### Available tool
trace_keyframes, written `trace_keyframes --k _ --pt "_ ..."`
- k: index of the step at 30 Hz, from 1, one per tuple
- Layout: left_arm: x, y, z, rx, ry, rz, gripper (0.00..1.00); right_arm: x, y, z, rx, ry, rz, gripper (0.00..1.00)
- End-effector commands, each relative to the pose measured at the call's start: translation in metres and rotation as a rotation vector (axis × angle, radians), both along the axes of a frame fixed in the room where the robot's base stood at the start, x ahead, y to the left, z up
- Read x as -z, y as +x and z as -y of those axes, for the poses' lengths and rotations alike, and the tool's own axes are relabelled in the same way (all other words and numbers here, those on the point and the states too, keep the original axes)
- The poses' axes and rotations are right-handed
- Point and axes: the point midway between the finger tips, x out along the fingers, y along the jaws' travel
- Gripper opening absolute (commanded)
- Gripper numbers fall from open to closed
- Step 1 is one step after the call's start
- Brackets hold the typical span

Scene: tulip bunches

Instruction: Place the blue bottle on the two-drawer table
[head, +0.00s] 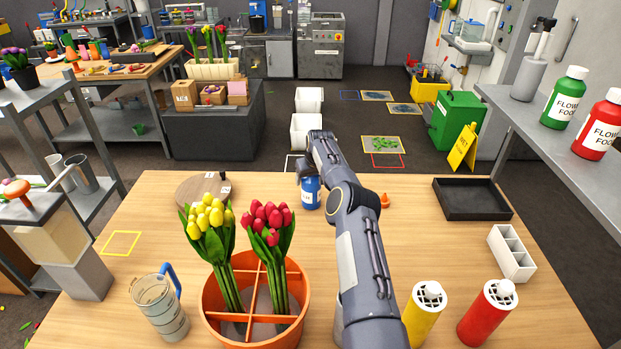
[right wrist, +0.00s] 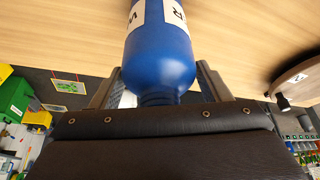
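The blue bottle (head: 310,193) with a white label is near the far edge of the wooden table (head: 150,200) in the head view. My right gripper (head: 308,170) is over its top, and my right arm covers part of the area. In the right wrist view the bottle (right wrist: 160,65) appears neck down, its neck near the palm, with one finger of the right gripper (right wrist: 158,85) on each side. The bottle hides the inner fingertips, so I cannot tell whether they touch it. I cannot make out a two-drawer table. My left gripper is not in view.
An orange divided pot (head: 215,300) holds yellow and red tulips, with a clear jug (head: 160,308) beside it. A round wooden board (head: 190,190) lies left of the bottle. A black tray (head: 470,213), white divided box (head: 512,262), yellow bottle (head: 422,315) and red bottle (head: 488,313) are right.

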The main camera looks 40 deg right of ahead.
Motion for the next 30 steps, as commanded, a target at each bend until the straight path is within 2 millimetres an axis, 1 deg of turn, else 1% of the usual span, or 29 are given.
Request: trace_keyframes --k 1,3,11,13,16,20,27,30 --pt "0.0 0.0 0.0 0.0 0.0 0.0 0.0 -0.001 0.0 0.0 0.0 0.0 0.001 0.77" --pt "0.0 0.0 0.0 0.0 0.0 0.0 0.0 -0.001 0.0 0.0 0.0 0.0 0.001 0.84" --pt "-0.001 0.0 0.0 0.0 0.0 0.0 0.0 -0.002 0.0 0.0 0.0 0.0 0.001 0.84" --pt "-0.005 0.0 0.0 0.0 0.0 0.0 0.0 -0.006 0.0 0.0 0.0 0.0 0.001 0.84" --pt "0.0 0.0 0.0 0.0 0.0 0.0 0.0 -0.012 -0.002 0.0 -0.001 -0.002 0.001 0.84" --pt "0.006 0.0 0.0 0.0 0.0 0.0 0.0 -0.029 -0.01 -0.002 -0.001 -0.004 0.003 0.84" --pt "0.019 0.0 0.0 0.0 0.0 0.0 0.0 -0.077 -0.029 -0.009 0.0 -0.003 0.003 0.84" --pt "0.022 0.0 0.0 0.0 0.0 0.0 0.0 -0.093 -0.035 -0.011 0.0 -0.003 0.003 0.84"
